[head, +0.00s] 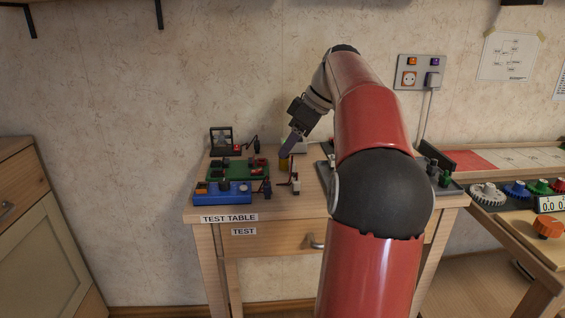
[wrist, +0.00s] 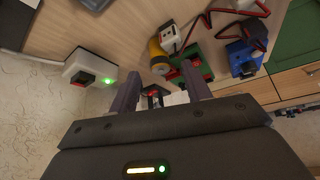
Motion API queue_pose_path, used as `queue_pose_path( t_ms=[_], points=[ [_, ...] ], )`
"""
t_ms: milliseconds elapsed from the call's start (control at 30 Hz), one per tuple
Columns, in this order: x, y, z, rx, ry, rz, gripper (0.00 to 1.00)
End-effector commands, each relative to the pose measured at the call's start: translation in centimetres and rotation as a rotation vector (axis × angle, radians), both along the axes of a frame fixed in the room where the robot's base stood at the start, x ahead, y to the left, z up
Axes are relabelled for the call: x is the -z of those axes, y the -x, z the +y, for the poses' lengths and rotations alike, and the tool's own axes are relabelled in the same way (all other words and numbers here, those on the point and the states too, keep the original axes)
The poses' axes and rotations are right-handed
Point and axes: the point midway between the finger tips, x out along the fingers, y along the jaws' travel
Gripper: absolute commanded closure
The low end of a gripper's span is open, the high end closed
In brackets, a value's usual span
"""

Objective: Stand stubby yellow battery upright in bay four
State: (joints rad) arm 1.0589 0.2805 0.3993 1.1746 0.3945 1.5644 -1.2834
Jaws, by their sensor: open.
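The stubby yellow battery (head: 284,165) is on the test table, just below my gripper (head: 291,147) in the head view. In the wrist view a yellow cylinder with a grey end (wrist: 157,54) lies beyond my fingertips, close to a white block with a red patch (wrist: 170,37) and a green piece. My gripper (wrist: 160,88) is open, its two dark fingers apart and the yellow cylinder not between them. I cannot make out which place is bay four. My arm hides part of the table in the head view.
A blue device (head: 222,192) and a green board (head: 238,169) stand at the table's left. A white box with a green light (wrist: 90,68) is left of the fingers in the wrist view. A dark tray (head: 450,188) shows right of my arm. Red leads lie nearby.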

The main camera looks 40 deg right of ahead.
Motion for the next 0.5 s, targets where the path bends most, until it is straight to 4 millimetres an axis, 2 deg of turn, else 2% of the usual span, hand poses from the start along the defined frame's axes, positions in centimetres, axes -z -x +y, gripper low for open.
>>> queue_pose_path(
  t_ms=[100, 200, 467, 500],
  points=[
    [1.7, -0.8, 0.7, -0.001, -0.002, 0.003, 0.52],
    [2.5, -1.2, 1.0, 0.0, 0.0, 0.001, 0.52],
    [2.7, -1.3, 1.1, 0.0, 0.001, 0.0, 0.52],
    [2.7, -1.3, 1.1, 0.0, 0.001, 0.001, 0.54]
  ],
)
